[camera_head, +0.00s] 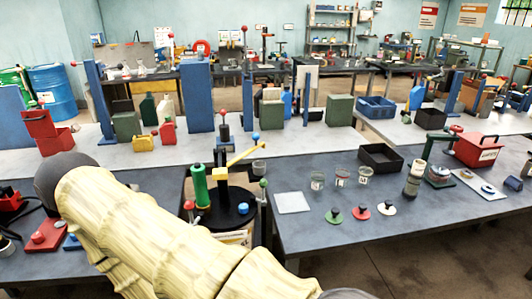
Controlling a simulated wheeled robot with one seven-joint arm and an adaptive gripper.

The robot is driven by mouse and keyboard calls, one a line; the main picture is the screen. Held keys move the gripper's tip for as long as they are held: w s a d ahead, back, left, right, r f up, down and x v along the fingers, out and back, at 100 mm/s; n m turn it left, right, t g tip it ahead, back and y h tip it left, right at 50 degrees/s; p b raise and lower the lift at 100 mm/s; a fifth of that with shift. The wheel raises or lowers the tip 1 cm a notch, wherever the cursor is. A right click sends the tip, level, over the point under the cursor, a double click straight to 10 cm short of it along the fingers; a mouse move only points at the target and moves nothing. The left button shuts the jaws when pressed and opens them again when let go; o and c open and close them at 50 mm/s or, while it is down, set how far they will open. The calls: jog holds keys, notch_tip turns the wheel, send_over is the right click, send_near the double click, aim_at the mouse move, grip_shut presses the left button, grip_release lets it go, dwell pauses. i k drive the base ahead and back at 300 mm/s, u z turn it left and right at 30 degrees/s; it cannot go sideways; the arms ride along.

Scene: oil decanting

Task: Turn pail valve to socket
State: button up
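A round black top (232,208) stands in the gap between the front tables, with a pale labelled body (238,236) partly showing below it. On it stand a green cylinder (199,186), a dark upright post (223,152) and a yellow lever (245,154) slanting up to the right. This looks like the pail with its valve, but I cannot be sure. I cannot pick out the socket for certain. My sleeved arm crosses the lower left in front of it and hides part of the near side. My gripper is not in view.
The right table (300,230) holds a white plate (292,202), small beakers (342,176), green, red and white knobbed discs (361,211), a black tray (380,157) and a red box (477,150). A red block (46,236) lies at left. The right table's front is clear.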

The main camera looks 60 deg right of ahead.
aim_at(244, 208)
jog(key=k, duration=0.45)
jog(key=z, duration=1.25)
jog(key=i, duration=0.4)
jog(key=u, duration=0.05)
